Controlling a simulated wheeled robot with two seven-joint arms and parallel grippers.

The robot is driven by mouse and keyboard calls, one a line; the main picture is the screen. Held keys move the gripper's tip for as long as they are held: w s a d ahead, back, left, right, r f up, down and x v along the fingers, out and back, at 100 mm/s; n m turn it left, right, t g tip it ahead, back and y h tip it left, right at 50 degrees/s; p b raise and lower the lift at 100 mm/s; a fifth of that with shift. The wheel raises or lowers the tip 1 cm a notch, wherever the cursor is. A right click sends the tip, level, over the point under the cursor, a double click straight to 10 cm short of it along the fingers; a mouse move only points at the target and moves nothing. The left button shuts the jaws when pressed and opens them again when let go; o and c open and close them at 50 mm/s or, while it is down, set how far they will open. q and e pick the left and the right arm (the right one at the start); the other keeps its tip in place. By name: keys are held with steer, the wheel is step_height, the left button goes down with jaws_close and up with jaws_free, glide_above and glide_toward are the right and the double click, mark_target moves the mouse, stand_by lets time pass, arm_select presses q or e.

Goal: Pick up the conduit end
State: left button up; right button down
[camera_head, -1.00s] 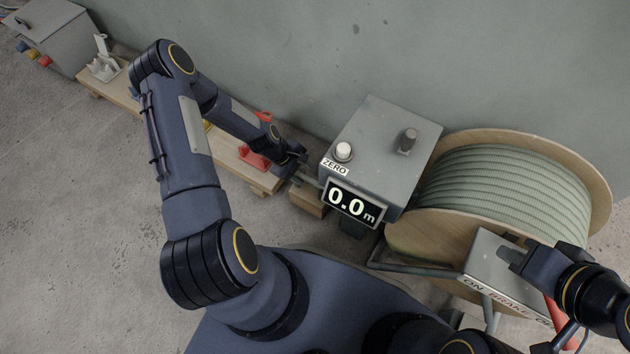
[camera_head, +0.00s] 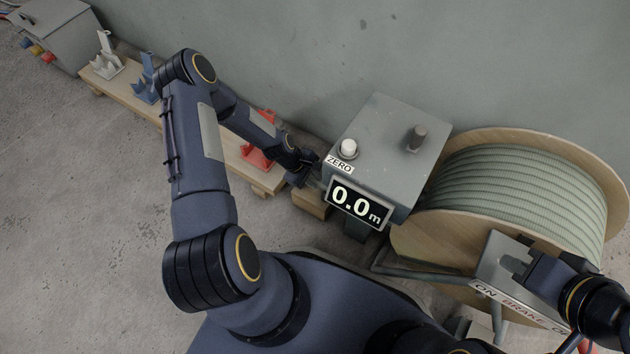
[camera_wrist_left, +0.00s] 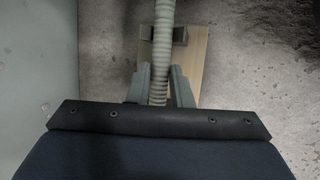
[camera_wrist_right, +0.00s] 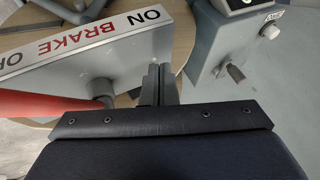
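The conduit is pale green and ribbed. It is wound on a wooden reel (camera_head: 520,190) at the right of the head view. Its free part (camera_wrist_left: 162,45) runs down between the two fingers of my left gripper (camera_wrist_left: 161,85) in the left wrist view. The fingers lie close on both sides of it; whether they press on it I cannot tell. In the head view my left gripper (camera_head: 312,178) is just left of the meter box, and the conduit end is mostly hidden. My right gripper (camera_wrist_right: 159,80) is shut and empty, over the brake plate.
The grey meter box (camera_head: 385,150) reads 0.0 m and has a white ZERO button (camera_head: 348,148). A brake plate (camera_wrist_right: 95,60) with a red handle (camera_wrist_right: 50,104) stands before the reel. A wooden board (camera_head: 130,95) with clamp stands, including a red one (camera_head: 258,155), lies along the wall.

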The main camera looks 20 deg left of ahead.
mark_target(313, 181)
arm_select(q)
jaws_close()
